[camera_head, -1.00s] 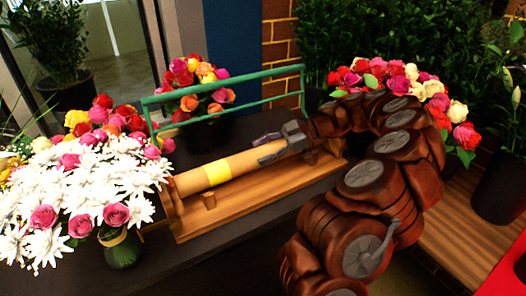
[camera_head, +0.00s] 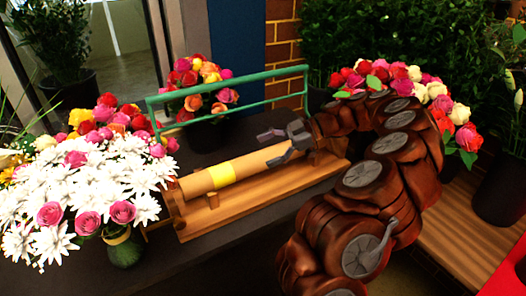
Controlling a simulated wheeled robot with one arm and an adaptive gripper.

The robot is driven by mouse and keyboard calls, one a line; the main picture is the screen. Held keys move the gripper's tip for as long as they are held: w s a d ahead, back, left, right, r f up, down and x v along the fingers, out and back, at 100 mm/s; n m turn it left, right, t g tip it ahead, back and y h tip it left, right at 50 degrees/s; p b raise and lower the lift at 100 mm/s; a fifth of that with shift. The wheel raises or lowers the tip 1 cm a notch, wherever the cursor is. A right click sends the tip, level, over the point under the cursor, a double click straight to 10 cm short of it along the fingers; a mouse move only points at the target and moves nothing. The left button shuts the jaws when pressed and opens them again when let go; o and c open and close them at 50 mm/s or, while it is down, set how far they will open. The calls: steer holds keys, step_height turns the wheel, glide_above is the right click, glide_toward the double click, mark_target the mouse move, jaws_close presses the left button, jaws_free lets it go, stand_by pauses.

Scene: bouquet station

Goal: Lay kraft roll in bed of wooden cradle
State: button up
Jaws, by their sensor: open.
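The kraft roll (camera_head: 200,183), a long tan tube with a yellow band, lies lengthwise along the wooden cradle (camera_head: 230,217) on the dark counter. It appears to rest in the cradle's bed, though its underside is hidden. My gripper (camera_head: 274,147) is open at the right part of the roll, with its grey fingers spread at and just above it. I cannot tell whether a finger still touches the roll. The gripper and my arm partly cover the roll's right end and the cradle's right end.
A green rail (camera_head: 235,85) runs behind the cradle. White daisies (camera_head: 95,195) and pink roses in a green vase (camera_head: 125,250) stand close to the cradle's left end. More bouquets stand behind the rail and at the right. The dark counter (camera_head: 215,255) in front is bare.

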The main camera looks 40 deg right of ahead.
steer(key=d, duration=0.1)
steer(key=s+d+r, duration=0.1)
steer(key=d, duration=0.1)
steer(key=shift+s+r+t, duration=0.25)
steer(key=shift+r+t, duration=0.05)
steer(key=v, duration=0.7)
steer(key=shift+d, duration=0.35)
steer(key=shift+s+d+r, duration=0.1)
steer(key=shift+d, duration=0.1)
stand_by(0.3)
